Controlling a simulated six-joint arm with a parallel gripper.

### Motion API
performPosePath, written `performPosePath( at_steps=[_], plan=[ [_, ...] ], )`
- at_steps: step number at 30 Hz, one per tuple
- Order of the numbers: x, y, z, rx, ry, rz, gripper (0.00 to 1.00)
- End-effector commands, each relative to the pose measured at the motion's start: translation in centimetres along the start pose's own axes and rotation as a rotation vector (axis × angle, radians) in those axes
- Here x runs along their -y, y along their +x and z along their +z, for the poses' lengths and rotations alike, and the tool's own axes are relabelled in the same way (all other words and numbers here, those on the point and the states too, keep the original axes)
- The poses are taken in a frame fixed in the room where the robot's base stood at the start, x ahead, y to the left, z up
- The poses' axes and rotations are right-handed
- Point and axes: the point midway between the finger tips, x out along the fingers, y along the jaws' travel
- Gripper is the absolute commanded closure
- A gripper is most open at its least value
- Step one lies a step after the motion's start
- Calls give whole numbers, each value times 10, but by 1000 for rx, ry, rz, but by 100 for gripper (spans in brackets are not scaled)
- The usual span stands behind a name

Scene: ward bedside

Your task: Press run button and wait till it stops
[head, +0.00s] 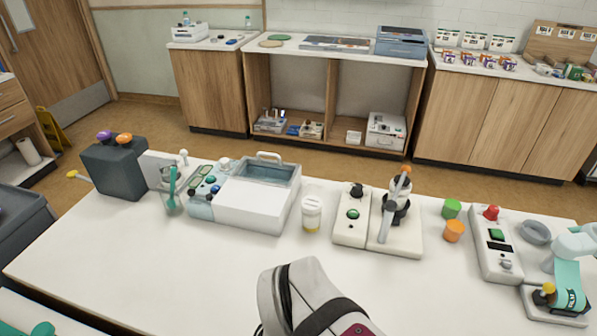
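No button can be read as marked "run". A white box at the middle right carries a green button (353,214) and a black knob (357,190). Beside it stands a machine (397,212) with a grey lever and an orange tip. A long white panel (492,262) at the right has a green button (497,235) and a red knob (491,212). A white water-bath-like unit (252,202) at the left has green and blue controls on its side. I cannot tell whether any machine is running. A white arm link of mine shows at the bottom centre; my gripper is out of view.
A white lidded cup (312,212) stands between the bath unit and the lever machine. Green (451,208) and orange (454,231) pieces lie left of the right panel. A dark box (117,168) stands at the left. The table's front middle is mostly bare.

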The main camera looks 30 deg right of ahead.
Motion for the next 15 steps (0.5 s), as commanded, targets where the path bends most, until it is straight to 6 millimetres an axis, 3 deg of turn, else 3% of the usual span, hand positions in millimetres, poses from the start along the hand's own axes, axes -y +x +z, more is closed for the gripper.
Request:
performPosePath(
  at_steps=[1, 3, 15],
  plan=[
    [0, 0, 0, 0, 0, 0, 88],
    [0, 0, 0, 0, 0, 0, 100],
    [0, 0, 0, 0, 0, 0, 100]
  ],
)
